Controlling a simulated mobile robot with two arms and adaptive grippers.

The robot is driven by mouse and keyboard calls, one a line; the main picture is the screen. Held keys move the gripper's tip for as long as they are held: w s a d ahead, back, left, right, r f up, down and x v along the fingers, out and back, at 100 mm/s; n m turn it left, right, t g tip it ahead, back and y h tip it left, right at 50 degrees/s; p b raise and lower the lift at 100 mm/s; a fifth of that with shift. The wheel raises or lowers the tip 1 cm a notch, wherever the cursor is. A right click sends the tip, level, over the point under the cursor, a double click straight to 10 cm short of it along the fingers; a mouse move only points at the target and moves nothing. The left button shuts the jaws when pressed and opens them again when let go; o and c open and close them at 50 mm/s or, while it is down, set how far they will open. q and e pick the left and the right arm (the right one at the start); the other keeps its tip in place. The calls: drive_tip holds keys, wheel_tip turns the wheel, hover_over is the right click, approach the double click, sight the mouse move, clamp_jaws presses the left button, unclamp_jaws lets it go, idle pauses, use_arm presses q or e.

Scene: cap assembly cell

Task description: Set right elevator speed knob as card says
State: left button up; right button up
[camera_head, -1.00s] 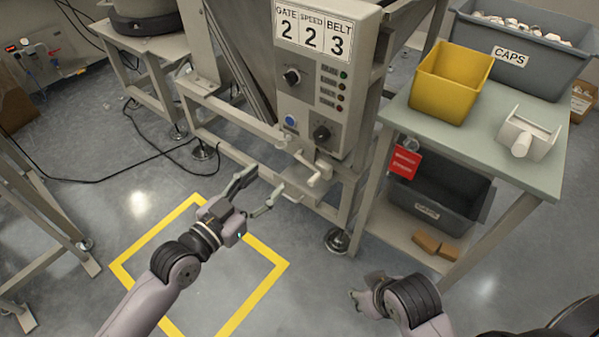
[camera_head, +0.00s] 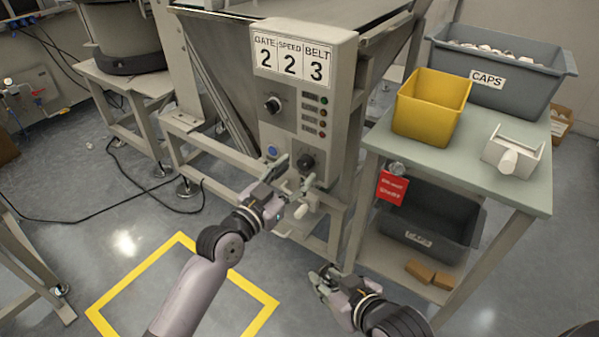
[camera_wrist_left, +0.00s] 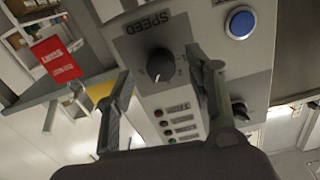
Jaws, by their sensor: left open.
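The card (camera_head: 292,60) on top of the machine panel reads GATE 2, SPEED 2, BELT 3. The dark speed knob (camera_head: 305,161) sits low on the panel, right of a blue button. In the left wrist view the knob (camera_wrist_left: 160,63) is under the upside-down word SPEED; its pale mark faces the picture's bottom. My left gripper (camera_head: 298,168) is open just in front of this knob. Its fingers (camera_wrist_left: 160,75) appear on either side of the knob; contact cannot be told. My right gripper (camera_head: 322,278) is low, away from the panel, its jaws unclear.
Another dark knob (camera_head: 272,103) is higher on the panel, beside small lights (camera_head: 322,113). The blue button (camera_head: 272,151) is close to my left fingers. A pale crank handle (camera_head: 303,192) juts out below. A table (camera_head: 470,165) with a yellow bin (camera_head: 430,105) stands right.

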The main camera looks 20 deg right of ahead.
use_arm(q)
drive_tip(key=shift+x, duration=1.15)
use_arm(e)
drive_tip(key=shift+w+a+r+t, duration=0.2)
drive_tip(key=shift+w+r+t, duration=0.25)
drive_tip(key=shift+r, duration=0.1)
drive_tip(key=shift+w+a+r+t, duration=0.2)
drive_tip(key=shift+w+r+t, duration=0.15)
drive_tip(key=shift+w+r, duration=0.15)
use_arm(q)
drive_tip(key=c, duration=1.2)
drive_tip(key=shift+o, duration=0.2)
use_arm(e)
drive_tip(key=shift+s, duration=0.1)
drive_tip(key=shift+f, duration=0.1)
